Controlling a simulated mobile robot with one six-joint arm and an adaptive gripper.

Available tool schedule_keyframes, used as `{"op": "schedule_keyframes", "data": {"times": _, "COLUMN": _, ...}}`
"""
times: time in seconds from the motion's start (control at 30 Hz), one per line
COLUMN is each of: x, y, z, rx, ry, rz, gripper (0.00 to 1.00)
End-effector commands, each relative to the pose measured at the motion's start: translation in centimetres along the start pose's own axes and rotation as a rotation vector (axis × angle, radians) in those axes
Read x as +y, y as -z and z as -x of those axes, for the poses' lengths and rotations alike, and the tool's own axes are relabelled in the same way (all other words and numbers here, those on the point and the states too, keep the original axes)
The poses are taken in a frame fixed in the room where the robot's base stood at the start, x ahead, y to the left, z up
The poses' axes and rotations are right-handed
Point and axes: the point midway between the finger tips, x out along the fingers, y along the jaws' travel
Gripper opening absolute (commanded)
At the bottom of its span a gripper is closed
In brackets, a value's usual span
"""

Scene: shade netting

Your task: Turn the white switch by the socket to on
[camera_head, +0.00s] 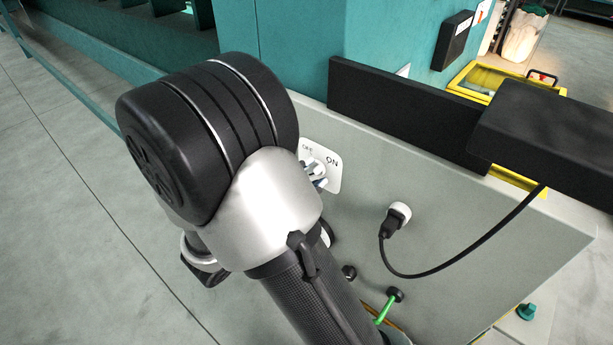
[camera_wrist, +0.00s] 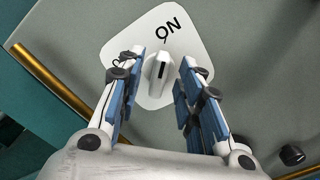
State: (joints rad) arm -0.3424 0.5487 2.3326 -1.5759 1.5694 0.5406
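The white switch knob (camera_wrist: 160,73) stands on a white plate (camera_wrist: 188,35) in the wrist view. It lies between the two fingers of my gripper (camera_wrist: 162,64), which is open, with a gap visible on both sides. The knob's black mark faces roughly up toward the ON label; I cannot tell its exact setting. The other label is mostly hidden behind the left finger. In the head view the plate (camera_head: 333,179) shows OFF and ON, partly behind my wrist, and blue fingertips show at the knob. The white socket (camera_head: 401,210) with a black plug is to the right.
A black cable runs from the plug to a black box (camera_head: 560,130) on the right. A green-handled lever (camera_head: 386,307) and a black knob (camera_head: 349,272) sit low on the grey panel (camera_head: 470,215). A brass-coloured rod (camera_wrist: 45,82) lies left in the wrist view.

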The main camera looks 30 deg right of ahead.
Motion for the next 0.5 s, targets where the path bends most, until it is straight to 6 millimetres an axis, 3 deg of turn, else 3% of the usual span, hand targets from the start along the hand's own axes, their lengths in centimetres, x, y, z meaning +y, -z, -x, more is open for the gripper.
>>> {"op": "schedule_keyframes", "data": {"times": 0.5, "x": 0.1, "y": 0.1, "z": 9.7, "rx": 0.004, "ry": -0.005, "rz": 0.001, "gripper": 0.33}}
